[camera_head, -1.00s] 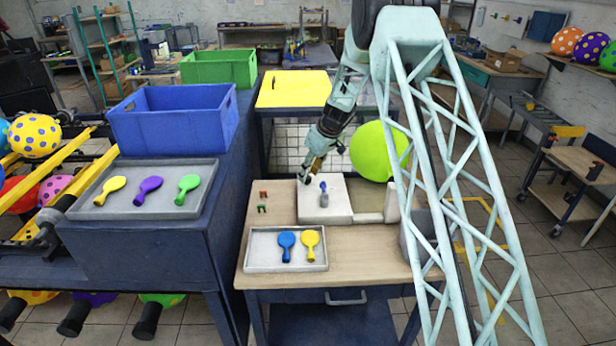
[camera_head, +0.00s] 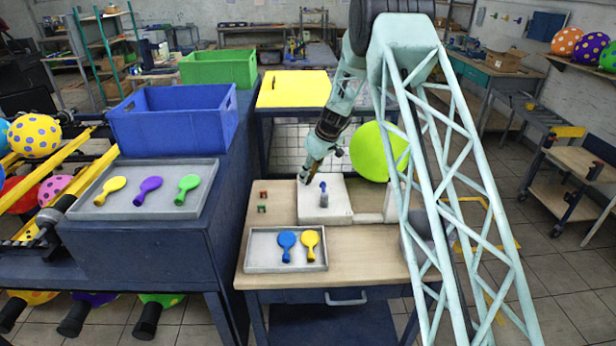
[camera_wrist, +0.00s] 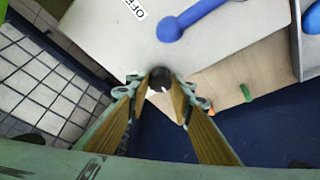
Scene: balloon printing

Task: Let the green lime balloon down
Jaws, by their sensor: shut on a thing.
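A white box (camera_head: 338,203) with a short blue lever (camera_head: 322,188) sits on the bench; the lever (camera_wrist: 200,16) and part of an "OFF" label (camera_wrist: 132,9) show in the wrist view. My gripper (camera_head: 304,180) is at the box's far left corner. In the wrist view its fingers (camera_wrist: 160,92) are shut on a small dark round knob (camera_wrist: 160,78) at the box's edge.
Small red and green clips (camera_head: 262,201) lie on the bench left of the box. A grey tray (camera_head: 262,263) with blue and yellow flat balloons is at the front. A second tray (camera_head: 105,211) and a blue crate (camera_head: 172,125) stand on the left table.

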